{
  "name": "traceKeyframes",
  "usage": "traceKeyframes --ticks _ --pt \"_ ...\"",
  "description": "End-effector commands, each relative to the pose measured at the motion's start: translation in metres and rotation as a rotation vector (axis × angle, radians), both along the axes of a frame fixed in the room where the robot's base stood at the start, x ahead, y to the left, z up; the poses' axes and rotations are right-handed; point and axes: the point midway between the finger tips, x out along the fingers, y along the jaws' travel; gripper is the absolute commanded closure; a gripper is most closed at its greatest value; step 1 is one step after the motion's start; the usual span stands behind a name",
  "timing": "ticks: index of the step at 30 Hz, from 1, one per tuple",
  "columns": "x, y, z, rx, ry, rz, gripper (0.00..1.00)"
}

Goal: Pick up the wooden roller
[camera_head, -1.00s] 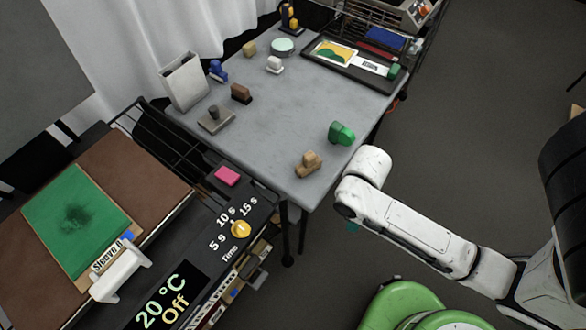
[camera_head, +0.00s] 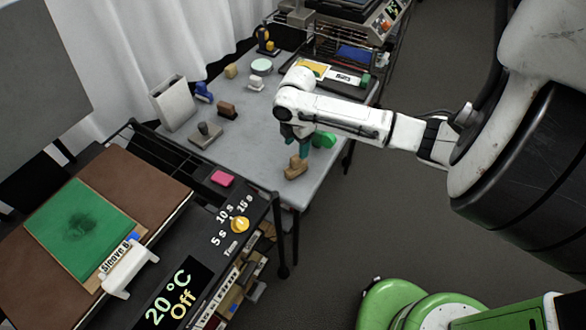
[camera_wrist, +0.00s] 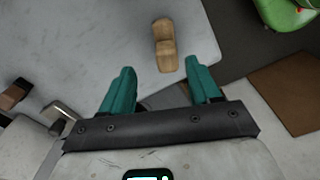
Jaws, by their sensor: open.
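The wooden roller (camera_head: 295,168) is a small light-brown piece lying near the front corner of the grey table (camera_head: 240,160). In the wrist view the wooden roller (camera_wrist: 165,44) is beyond the fingertips, near the middle of the gap. My gripper (camera_head: 302,148) is above the table close to the roller, its teal fingers pointing down. In the wrist view my gripper (camera_wrist: 161,78) has its two fingers spread wide with nothing between them. Whether the fingers are level with the roller's height I cannot tell.
A grey-based stamp (camera_head: 206,136), brown block (camera_head: 228,110) and white bin (camera_head: 173,104) stand farther left. The table centre is clear.

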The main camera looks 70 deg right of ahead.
Motion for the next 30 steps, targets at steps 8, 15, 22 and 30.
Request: traceKeyframes --ticks 8,15,22,30 --pt "0.000 0.001 -0.032 0.000 0.001 0.000 0.38" --pt "-0.002 0.010 -0.055 0.003 0.002 -0.002 0.38" --pt "-0.003 0.012 -0.082 0.001 0.001 -0.001 0.38" --pt "-0.003 0.011 -0.086 -0.002 0.001 -0.001 0.38"
